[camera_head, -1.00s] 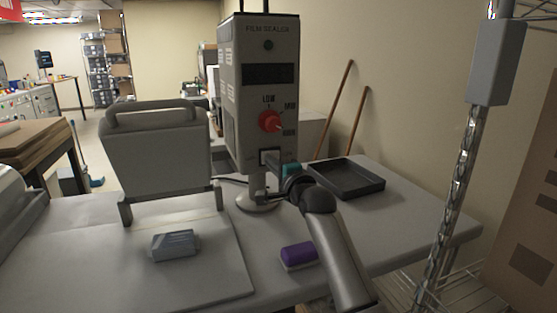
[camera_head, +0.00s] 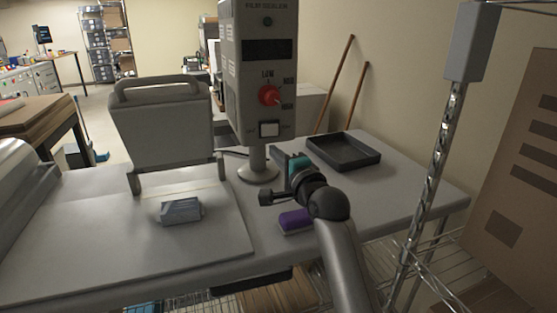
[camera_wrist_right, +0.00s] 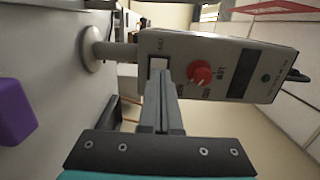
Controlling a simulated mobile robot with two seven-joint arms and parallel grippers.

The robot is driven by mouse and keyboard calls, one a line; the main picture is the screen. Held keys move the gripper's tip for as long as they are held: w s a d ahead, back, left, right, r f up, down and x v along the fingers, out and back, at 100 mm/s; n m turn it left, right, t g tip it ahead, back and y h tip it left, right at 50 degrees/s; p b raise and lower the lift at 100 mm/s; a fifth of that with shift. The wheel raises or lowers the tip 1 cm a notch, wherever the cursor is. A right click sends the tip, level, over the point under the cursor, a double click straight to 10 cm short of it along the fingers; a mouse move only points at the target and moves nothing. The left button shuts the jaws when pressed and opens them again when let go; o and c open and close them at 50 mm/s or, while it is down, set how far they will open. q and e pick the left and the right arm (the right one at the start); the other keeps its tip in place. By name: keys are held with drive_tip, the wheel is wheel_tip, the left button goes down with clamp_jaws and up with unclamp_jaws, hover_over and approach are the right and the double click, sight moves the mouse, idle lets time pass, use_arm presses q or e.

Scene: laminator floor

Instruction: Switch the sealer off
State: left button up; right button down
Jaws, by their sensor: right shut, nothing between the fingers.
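The film sealer's grey control box (camera_head: 258,70) stands on a short post with a round foot on the table. Its display and the small round lamp above it are dark. A red knob (camera_head: 269,95) is marked LOW, MID and HIGH. Below it is a pale square switch (camera_head: 270,129), fully visible in the head view. My right gripper (camera_head: 290,165) is below and right of the switch. In the right wrist view its shut, empty fingers (camera_wrist_right: 168,80) point at the box, tips close to the switch (camera_wrist_right: 158,64); I cannot tell whether they touch. My left gripper is not in view.
A purple-and-white block (camera_head: 296,221) lies below my right gripper. A dark tray (camera_head: 344,152) sits behind it on the right. A grey block (camera_head: 181,210) rests on the flat plate before the raised lid (camera_head: 162,122). A metal rack post (camera_head: 436,165) stands at the right.

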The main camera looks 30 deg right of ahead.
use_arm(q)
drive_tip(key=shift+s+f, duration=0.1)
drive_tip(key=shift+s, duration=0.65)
use_arm(e)
drive_tip(key=shift+s+a, duration=0.25)
drive_tip(key=shift+s, duration=0.35)
drive_tip(key=shift+s+a, duration=0.2)
drive_tip(key=shift+s, duration=0.35)
drive_tip(key=shift+f, duration=0.1)
